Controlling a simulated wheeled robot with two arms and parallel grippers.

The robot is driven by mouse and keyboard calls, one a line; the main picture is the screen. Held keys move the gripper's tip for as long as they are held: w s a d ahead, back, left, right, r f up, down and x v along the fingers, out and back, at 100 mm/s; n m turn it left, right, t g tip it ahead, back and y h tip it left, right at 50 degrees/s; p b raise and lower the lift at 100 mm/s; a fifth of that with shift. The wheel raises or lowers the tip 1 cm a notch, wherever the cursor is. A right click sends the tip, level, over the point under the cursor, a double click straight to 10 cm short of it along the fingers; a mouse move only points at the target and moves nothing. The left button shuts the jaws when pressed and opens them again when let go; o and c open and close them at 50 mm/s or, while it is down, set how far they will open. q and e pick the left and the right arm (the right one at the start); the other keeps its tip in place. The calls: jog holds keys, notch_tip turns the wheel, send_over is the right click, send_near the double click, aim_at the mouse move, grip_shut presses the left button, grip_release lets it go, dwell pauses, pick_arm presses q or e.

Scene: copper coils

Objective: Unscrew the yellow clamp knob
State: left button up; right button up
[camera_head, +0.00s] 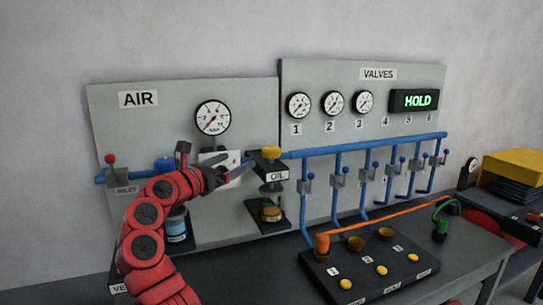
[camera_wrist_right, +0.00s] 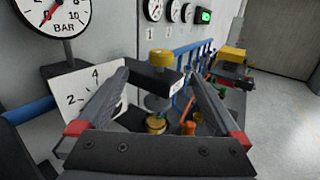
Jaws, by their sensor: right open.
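A yellow knob (camera_head: 271,153) sits on top of a dark clamp block (camera_head: 270,168) labelled OIL on the panel. In the right wrist view the yellow knob (camera_wrist_right: 161,59) shows ahead, between the fingers' lines, above the dark block (camera_wrist_right: 155,80). My right gripper (camera_head: 245,169) is open and empty, just left of the knob and apart from it. Its two fingers also show in the right wrist view (camera_wrist_right: 157,82), spread to either side. A yellow-topped piece (camera_head: 271,213) sits below the block on a dark base. My left gripper is not in view.
The AIR panel's gauge (camera_head: 213,117) is above my arm, and a white numbered plate (camera_wrist_right: 92,97) is close to my left finger. Blue pipes (camera_head: 365,143) with valves run to the right. A dark box (camera_head: 370,275) with yellow buttons and an orange cable (camera_head: 390,223) is below.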

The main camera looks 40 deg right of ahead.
aim_at(272, 147)
jog(key=p+x, duration=0.1)
jog(key=x, duration=0.4)
jog(key=f+p+x, duration=0.1)
jog(key=x, duration=0.5)
jog(key=p+x, duration=0.1)
jog(key=x, duration=0.4)
jog(key=shift+s+d+f, duration=0.1)
jog(key=shift+d+f, duration=0.05)
jog(key=shift+d, duration=0.25)
